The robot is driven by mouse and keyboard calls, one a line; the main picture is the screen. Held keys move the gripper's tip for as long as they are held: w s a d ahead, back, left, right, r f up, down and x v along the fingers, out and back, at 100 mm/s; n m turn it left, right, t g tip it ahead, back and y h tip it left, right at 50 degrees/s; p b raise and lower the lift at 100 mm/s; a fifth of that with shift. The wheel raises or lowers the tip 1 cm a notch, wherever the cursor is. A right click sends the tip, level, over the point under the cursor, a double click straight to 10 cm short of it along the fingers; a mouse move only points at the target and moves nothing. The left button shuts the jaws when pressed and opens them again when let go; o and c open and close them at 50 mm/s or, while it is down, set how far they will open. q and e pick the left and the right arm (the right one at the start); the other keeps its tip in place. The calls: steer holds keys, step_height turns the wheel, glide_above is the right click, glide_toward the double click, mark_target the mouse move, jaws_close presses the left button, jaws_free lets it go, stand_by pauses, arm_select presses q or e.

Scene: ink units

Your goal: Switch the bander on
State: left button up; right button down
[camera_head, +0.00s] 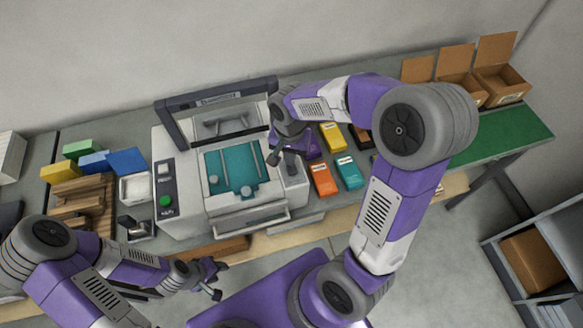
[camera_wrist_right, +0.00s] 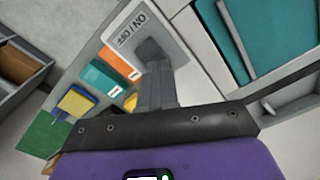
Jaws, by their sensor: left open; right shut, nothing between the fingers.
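The bander (camera_head: 217,215) is a pale grey machine with a teal bed and a dark raised frame, standing on the bench. An ON/OFF plate (camera_wrist_right: 143,20) on its right side shows in the right wrist view. My right gripper (camera_head: 280,160) is shut and empty at the bander's right side. In the right wrist view its fingertips (camera_wrist_right: 150,50) lie over the plate and hide the switch part; I cannot tell whether they touch it. My left gripper (camera_head: 214,279) is open and empty in front of the bench, low and left of centre.
A dark panel with a green button (camera_head: 166,201) is on the bander's left side. Orange (camera_head: 323,180) and teal (camera_head: 349,172) packs lie to its right. Wooden pieces (camera_head: 80,200) and coloured blocks (camera_head: 125,161) lie left. Open cardboard boxes (camera_head: 500,88) stand at the far right by a green mat (camera_head: 520,132).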

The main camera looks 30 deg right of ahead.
steer(key=shift+f+b, duration=0.4)
steer(key=shift+f, duration=0.3)
steer(key=shift+s, duration=0.2)
steer(key=shift+r+p, duration=0.3)
steer(key=shift+p, duration=0.05)
steer(key=r+p, duration=0.1)
steer(key=r, duration=0.1)
steer(key=r+p, duration=0.4)
steer(key=shift+w+r, duration=0.25)
steer(key=shift+f, duration=0.1)
